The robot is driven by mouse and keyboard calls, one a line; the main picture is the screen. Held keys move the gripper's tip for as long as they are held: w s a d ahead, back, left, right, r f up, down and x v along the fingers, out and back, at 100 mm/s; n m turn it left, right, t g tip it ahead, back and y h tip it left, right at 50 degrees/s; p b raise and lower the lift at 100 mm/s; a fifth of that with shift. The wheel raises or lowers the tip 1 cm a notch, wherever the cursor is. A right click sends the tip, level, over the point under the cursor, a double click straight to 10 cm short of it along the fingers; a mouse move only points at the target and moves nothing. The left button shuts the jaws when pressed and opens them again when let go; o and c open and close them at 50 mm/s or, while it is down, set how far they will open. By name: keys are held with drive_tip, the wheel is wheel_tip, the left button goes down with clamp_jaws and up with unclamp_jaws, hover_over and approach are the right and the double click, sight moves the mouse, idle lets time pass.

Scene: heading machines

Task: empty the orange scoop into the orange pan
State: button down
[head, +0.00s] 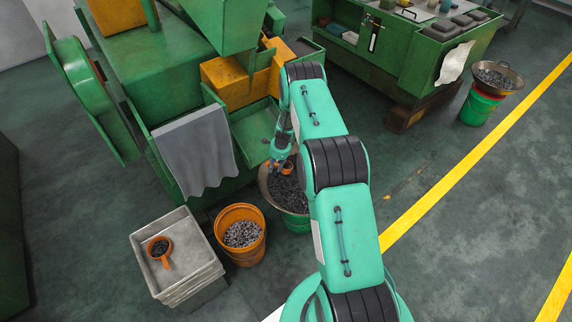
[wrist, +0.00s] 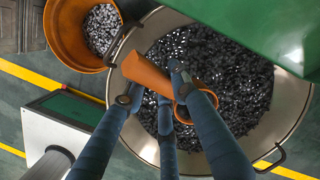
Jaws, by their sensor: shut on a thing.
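My gripper (head: 281,158) is shut on the orange scoop (head: 288,168), above a wide metal bowl of dark parts. In the wrist view, the scoop (wrist: 150,77) lies between the dark blue fingers, over the bowl's left part. I cannot see into the scoop, so its load is hidden. The orange pan (head: 165,262), small and round with a handle, rests on a grey crate at the lower left of the head view. It holds some dark parts. My gripper is well to the right of the pan and apart from it.
The metal bowl (wrist: 291,112) stands on a green bucket (head: 296,223). An orange bucket (head: 254,255) of grey parts stands between the bowl and the grey crate (head: 205,272). A green machine (head: 172,80) with a grey cloth rises behind. Open floor lies right.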

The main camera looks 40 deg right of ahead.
drive_tip(key=w+a+n+g+p, duration=0.2)
drive_tip(key=a+n, duration=0.7)
drive_tip(key=a, duration=3.2)
drive_tip(key=a+f+n+b, duration=0.1)
drive_tip(key=a+f, duration=0.1)
drive_tip(key=a, duration=1.1)
drive_tip(key=a+f+n+b, duration=0.1)
drive_tip(key=a+f, duration=0.2)
drive_tip(key=a, duration=1)
drive_tip(key=a+f+n+t+b, duration=0.1)
drive_tip(key=a+f+n, duration=0.1)
drive_tip(key=a, duration=1.1)
drive_tip(key=shift+s+f+b, duration=0.15)
drive_tip(key=shift+f+b, duration=0.2)
drive_tip(key=shift+f, duration=0.3)
drive_tip(key=shift+d+f+y, duration=0.1)
drive_tip(key=shift+f+y, duration=0.05)
drive_tip(key=shift+y, duration=0.25)
drive_tip(key=shift+f, duration=0.1)
drive_tip(key=shift+f+y+b, duration=0.2)
drive_tip(key=shift+y+b, duration=0.2)
drive_tip(key=shift+b, duration=0.05)
drive_tip(key=b, duration=0.2)
drive_tip(key=y+b, duration=0.1)
drive_tip(key=shift+d+f+b, duration=0.2)
drive_tip(key=shift+f+b, duration=0.15)
drive_tip(key=y+b, duration=0.1)
drive_tip(key=b, duration=0.1)
drive_tip(key=shift+d+r+b, duration=0.2)
drive_tip(key=shift+b, duration=0.2)
